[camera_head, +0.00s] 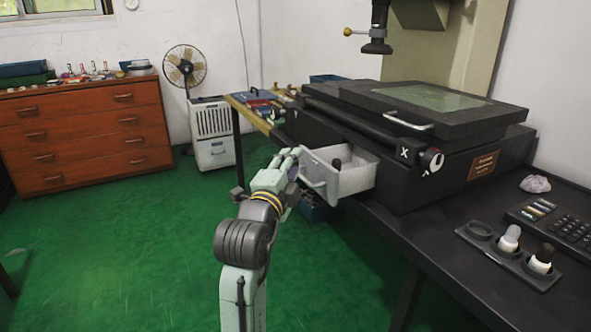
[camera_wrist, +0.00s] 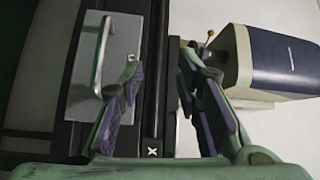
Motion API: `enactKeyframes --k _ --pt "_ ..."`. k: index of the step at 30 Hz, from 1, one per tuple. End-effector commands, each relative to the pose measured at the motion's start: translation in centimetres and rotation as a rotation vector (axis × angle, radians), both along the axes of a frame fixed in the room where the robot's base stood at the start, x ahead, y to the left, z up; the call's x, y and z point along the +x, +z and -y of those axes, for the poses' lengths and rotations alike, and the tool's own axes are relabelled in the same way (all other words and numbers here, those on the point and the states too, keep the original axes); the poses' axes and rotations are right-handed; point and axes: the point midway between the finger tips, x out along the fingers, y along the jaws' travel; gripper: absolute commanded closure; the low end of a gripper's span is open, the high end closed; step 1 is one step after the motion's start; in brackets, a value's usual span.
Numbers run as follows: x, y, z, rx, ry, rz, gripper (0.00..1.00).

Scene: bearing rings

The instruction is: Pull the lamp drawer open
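The lamp drawer (camera_head: 355,178) is a light grey box standing out from the black machine, open at the top, with a dark object inside. Its front also shows in the wrist view (camera_wrist: 122,40), at the left. The drawer's pale bar handle (camera_wrist: 101,55) is on that front. My gripper (camera_head: 291,156) is beside the handle end of the drawer in the head view. In the wrist view my gripper (camera_wrist: 160,62) has its fingers spread with nothing between them. The left finger overlaps the drawer front to the right of the handle; whether it touches is unclear.
The black machine (camera_head: 430,165) stands on a dark table (camera_head: 425,235). A lamp tray (camera_head: 510,262) holding two bulb-like items lies at the right beside a keypad (camera_head: 560,222). A blue bin (camera_head: 313,207) is below the drawer. Green floor (camera_head: 130,245) is clear at left.

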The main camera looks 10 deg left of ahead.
Motion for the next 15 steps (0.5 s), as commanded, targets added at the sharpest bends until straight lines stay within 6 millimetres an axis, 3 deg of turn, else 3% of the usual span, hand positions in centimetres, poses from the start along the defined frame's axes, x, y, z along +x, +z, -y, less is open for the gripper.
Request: enactKeyframes --k 15 --pt "-3.4 -1.2 -0.5 -0.001 -0.002 -0.01 0.7"
